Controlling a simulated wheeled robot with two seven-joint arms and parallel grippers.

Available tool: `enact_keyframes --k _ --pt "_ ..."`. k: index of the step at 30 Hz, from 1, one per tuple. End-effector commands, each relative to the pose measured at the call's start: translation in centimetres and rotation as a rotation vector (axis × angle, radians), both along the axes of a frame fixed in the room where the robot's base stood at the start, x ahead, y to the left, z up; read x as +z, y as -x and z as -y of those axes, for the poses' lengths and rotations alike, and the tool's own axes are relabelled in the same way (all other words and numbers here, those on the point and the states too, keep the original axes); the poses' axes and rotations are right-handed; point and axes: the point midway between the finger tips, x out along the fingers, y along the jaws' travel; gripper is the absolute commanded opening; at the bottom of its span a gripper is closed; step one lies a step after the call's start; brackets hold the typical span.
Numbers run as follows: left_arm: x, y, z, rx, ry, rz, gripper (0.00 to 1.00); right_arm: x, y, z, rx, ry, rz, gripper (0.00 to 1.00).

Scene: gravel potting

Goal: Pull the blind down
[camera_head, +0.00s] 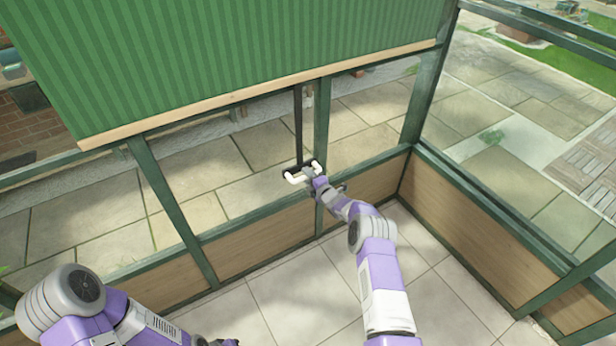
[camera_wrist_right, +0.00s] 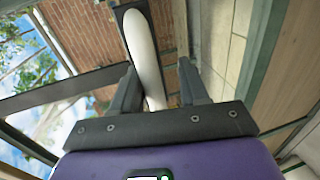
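The green ribbed blind (camera_head: 230,50) hangs at the top of the head view, with a pale wooden bar (camera_head: 270,90) along its lower edge. A dark strap (camera_head: 298,125) runs down from it to a white handle (camera_head: 297,178) with dark ends. My right gripper (camera_head: 314,179) is at the handle. In the right wrist view the white handle (camera_wrist_right: 146,50) lies between the fingers of my right gripper (camera_wrist_right: 158,70), closer to the left finger; the fingers look apart, with a gap on the right. My left gripper (camera_head: 225,342) barely shows at the bottom edge; its fingers are unclear.
Green window frames (camera_head: 165,200) with low wooden panels (camera_head: 265,240) stand behind and below the handle. Another panelled wall (camera_head: 480,225) runs along the right. The tiled floor (camera_head: 285,300) between my arms is clear. A brick wall (camera_wrist_right: 85,35) shows outside.

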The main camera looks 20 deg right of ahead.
Motion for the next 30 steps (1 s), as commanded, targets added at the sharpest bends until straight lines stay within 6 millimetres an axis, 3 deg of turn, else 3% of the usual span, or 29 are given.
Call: enact_keyframes --k 11,30 --pt "0.4 0.0 0.0 0.0 0.0 0.0 0.43 0.4 0.4 0.0 0.004 -0.001 0.003 0.44" --pt "3.7 0.0 0.0 0.0 0.0 0.0 0.43 1.8 6.8 1.3 0.001 -0.002 0.002 0.44"
